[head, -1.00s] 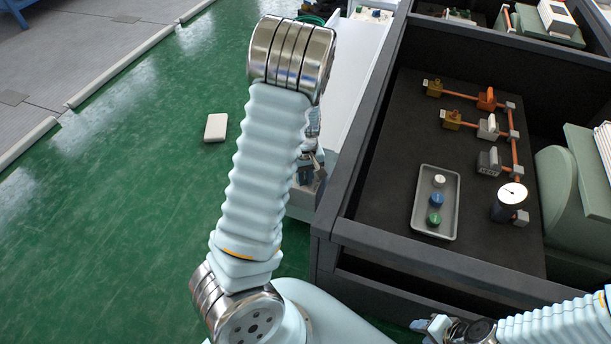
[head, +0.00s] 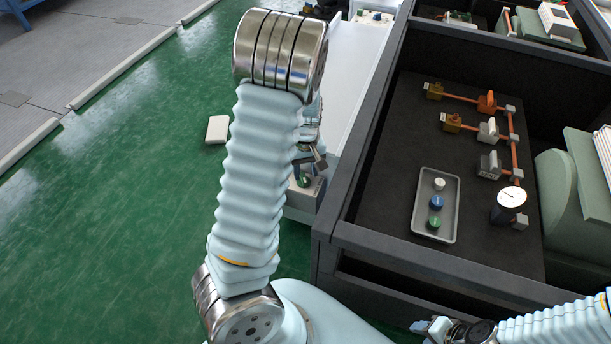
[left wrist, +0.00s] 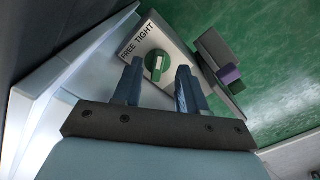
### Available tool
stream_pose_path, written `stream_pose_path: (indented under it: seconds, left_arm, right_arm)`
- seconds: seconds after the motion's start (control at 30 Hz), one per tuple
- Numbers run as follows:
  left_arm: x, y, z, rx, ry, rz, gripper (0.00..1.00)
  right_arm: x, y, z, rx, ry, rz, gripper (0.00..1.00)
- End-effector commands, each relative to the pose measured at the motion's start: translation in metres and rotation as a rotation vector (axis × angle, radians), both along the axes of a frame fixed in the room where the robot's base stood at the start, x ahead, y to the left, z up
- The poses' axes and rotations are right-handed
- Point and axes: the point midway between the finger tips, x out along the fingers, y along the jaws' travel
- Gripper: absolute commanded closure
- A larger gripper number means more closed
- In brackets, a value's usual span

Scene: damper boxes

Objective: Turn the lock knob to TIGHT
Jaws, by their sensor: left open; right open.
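Which word the bar points to is not clear to me. My left gripper (left wrist: 160,67) is open, its two blue-grey fingers on either side of the knob in the left wrist view; contact cannot be told. In the head view the left gripper (head: 314,153) is partly hidden behind my arm, just above the small grey unit with the knob (head: 304,181). My right gripper (head: 430,327) is open and empty at the bottom.
A dark-walled box (head: 384,235) on the right holds a grey tray (head: 449,206) with several knobs, copper pipes with valves, and a gauge (head: 512,197). A white surface (head: 352,70) runs beside it. Green floor lies open on the left.

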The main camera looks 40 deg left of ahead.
Motion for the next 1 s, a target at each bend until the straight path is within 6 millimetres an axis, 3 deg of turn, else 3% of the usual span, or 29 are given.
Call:
stream_pose_path:
  seconds: [0.03,0.2,0.4,1.0]
  left_arm:
    - [0.001,-0.001,0.018,-0.001,-0.006,-0.002,0.58]
    - [0.001,0.000,0.058,-0.001,-0.004,-0.003,0.58]
    - [0.000,0.000,0.087,-0.001,-0.002,0.000,0.58]
    - [0.000,0.000,0.093,0.000,0.001,0.000,0.58]
  right_arm:
    - [0.000,0.000,0.007,0.001,-0.001,0.001,0.57]
    - [0.000,0.001,0.016,0.002,0.000,0.002,0.57]
    - [0.000,0.001,0.021,0.002,0.000,0.004,0.57]
    - [0.000,0.001,0.022,0.002,0.000,0.004,0.57]
